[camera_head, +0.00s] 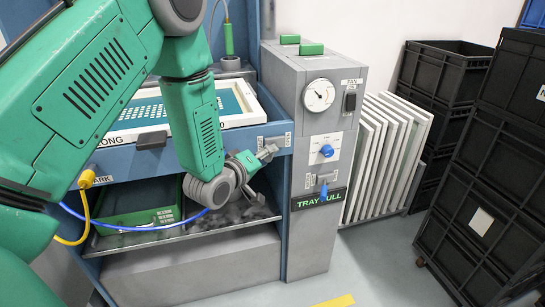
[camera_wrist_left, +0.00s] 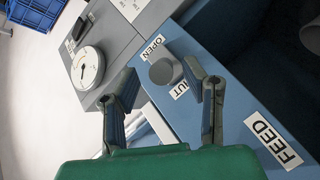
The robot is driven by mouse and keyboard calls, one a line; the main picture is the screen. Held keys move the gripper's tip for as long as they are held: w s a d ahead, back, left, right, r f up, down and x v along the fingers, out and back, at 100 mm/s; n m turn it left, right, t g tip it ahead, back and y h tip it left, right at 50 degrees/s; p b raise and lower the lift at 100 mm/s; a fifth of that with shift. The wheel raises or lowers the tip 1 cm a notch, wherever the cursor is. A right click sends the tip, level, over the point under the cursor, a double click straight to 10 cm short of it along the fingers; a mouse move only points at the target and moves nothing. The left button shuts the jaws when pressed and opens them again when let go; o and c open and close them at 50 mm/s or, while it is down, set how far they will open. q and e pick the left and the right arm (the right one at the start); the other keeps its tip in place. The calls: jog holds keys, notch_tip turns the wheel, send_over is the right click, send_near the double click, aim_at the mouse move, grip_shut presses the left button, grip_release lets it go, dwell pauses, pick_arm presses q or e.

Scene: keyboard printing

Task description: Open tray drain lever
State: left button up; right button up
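My left gripper (camera_head: 263,154) is in front of the blue rim of the tray unit (camera_head: 160,160), close to a white label on its right front edge. In the left wrist view its two fingers (camera_wrist_left: 168,84) are spread apart with nothing held. A grey round-ended knob or lever (camera_wrist_left: 165,71) shows between the fingertips, on the blue panel. Labels reading OPEN and, partly hidden, "UT" flank it. No clear contact shows. In the head view I cannot make this lever out from the gripper. My right gripper is in neither view.
Right of the unit stands a grey cabinet (camera_head: 290,232) with a gauge (camera_head: 319,95), a blue knob (camera_head: 326,150) and a blue lever (camera_head: 323,192). White panels (camera_head: 385,150) and black crates (camera_head: 480,170) stand further right. A blue hose (camera_head: 150,229) hangs below my arm.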

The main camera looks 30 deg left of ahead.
pick_arm(q)
jog(key=shift+x, duration=1.15)
jog(key=shift+w+a+f, duration=0.2)
jog(key=shift+w+a, duration=0.2)
jog(key=shift+w, duration=0.05)
jog(key=shift+d, duration=0.15)
jog(key=shift+d, duration=0.1)
grip_shut()
